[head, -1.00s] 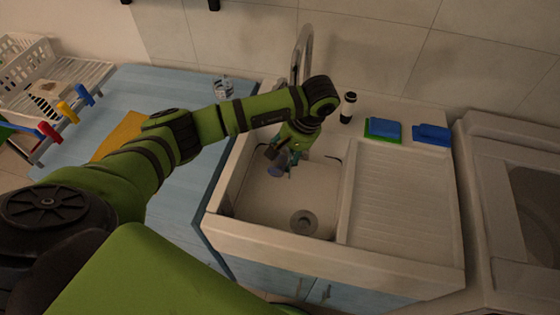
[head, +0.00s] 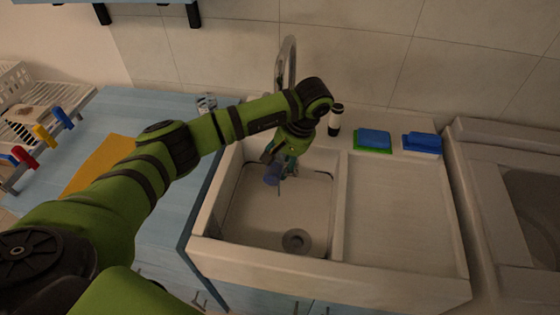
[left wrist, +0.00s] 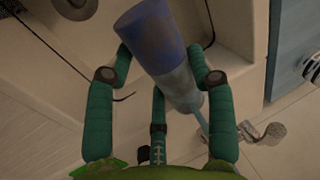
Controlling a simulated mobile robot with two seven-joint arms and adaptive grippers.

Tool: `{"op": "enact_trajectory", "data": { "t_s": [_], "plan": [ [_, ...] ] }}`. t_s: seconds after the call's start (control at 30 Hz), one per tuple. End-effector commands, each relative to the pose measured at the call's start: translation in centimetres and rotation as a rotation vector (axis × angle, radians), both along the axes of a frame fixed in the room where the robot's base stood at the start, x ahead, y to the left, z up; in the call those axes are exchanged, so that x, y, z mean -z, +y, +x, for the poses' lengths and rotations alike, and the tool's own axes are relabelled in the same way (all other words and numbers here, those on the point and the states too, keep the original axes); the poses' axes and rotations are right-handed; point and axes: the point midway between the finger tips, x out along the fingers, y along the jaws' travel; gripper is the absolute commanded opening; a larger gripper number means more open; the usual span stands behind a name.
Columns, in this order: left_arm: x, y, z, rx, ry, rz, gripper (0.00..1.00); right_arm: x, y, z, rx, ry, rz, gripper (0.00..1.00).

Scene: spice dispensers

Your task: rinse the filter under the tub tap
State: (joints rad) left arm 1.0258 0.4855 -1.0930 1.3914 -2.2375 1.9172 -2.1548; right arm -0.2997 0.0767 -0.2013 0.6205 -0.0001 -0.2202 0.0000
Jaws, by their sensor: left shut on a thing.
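My left gripper (head: 283,170) hangs over the back of the sink basin (head: 265,222). It is shut on a blue cylinder, which I take for the filter (head: 272,175). In the left wrist view the filter (left wrist: 150,36) has a dark blue end and a paler grey-blue part, tilted between the green fingers (left wrist: 160,80). The arched metal tap (head: 288,58) rises behind my arm; its lower part and spout are partly hidden. I cannot tell whether water runs or touches the filter. My right gripper is not in view.
A draining board (head: 400,215) lies right of the basin. Behind it are a dark bottle with a white band (head: 335,120), a blue-and-green sponge (head: 373,141) and a blue sponge (head: 422,142). A blue counter (head: 115,112) with an orange cloth (head: 103,165) is at left.

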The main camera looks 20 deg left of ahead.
Motion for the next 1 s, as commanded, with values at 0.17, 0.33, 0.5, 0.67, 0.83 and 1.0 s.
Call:
{"op": "enact_trajectory", "data": {
  "t_s": [0.17,0.33,0.5,0.67,0.83,1.0],
  "plan": [
    [0.0,-0.1,0.0,0.0,-0.001,0.0,0.22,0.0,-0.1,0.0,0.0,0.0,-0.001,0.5],
    [0.0,-0.5,0.0,0.002,-0.002,0.0,0.22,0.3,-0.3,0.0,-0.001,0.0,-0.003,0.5],
    [0.0,-1.1,-0.1,0.0,-0.001,0.0,0.22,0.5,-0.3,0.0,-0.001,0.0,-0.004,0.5],
    [0.0,-1.2,-0.1,0.0,0.0,0.0,0.22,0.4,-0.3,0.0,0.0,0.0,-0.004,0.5],
    [0.0,-1.0,-0.1,-0.001,-0.001,0.0,0.22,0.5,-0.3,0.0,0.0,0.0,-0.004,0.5],
    [0.1,-0.5,0.0,0.0,-0.002,0.001,0.22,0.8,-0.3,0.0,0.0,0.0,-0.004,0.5]
  ]
}}
